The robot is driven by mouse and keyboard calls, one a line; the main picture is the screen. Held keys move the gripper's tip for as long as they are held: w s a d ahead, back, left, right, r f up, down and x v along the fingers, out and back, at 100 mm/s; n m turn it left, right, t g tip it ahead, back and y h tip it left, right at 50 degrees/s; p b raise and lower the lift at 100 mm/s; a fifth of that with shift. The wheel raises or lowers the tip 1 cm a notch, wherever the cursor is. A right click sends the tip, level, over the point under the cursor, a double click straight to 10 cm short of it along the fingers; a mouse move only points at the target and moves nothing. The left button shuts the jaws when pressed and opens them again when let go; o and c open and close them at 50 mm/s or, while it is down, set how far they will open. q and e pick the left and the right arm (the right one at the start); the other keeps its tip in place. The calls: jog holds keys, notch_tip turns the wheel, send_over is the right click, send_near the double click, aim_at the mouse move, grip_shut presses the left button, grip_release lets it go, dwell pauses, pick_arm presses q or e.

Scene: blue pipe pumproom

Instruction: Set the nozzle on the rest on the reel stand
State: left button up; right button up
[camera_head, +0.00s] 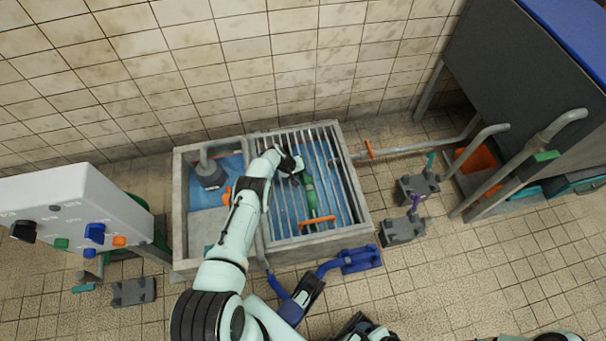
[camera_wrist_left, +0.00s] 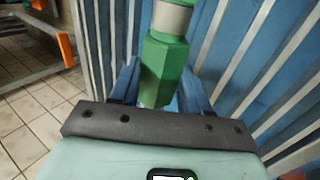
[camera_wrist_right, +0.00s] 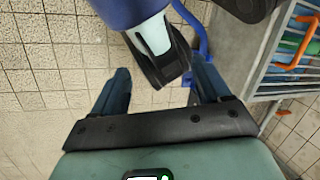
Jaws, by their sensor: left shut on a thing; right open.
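A green nozzle-like body (camera_head: 309,194) with an orange crossbar (camera_head: 317,220) lies over the barred grate of the basin. My left gripper (camera_head: 292,167) is shut on it. In the left wrist view its green hexagonal part (camera_wrist_left: 163,66), with a beige band, sits between the fingers. My right gripper (camera_wrist_right: 163,88) is open, with nothing between its fingers; a dark-blue body with a pale panel and black end (camera_wrist_right: 150,35) lies just beyond them. I cannot pick out the reel stand or its rest with certainty.
The concrete basin (camera_head: 361,215) has a grated half; its open half holds a grey block (camera_head: 209,176). A white control panel (camera_head: 75,212) stands left, a dark cabinet (camera_head: 510,75) right. A blue pipe fitting (camera_head: 361,260) and grey blocks (camera_head: 402,230) sit on tiled floor.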

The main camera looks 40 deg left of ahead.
pick_arm(q)
jog(key=o, duration=1.4)
jog(key=shift+s+a+r+p, duration=0.15)
jog(key=shift+r+p, duration=0.2)
jog(key=shift+r, duration=0.1)
jog(key=p+v, duration=0.5)
jog(key=v, duration=0.7)
jog(key=shift+s+r, duration=0.15)
pick_arm(e)
jog(key=shift+g, duration=0.5)
jog(key=r, duration=0.1)
jog(key=s+r, duration=0.1)
jog(key=r, duration=0.1)
jog(key=s+r, duration=0.1)
jog(key=r, duration=0.1)
jog(key=shift+s+a, duration=0.1)
jog(key=shift+s, duration=0.15)
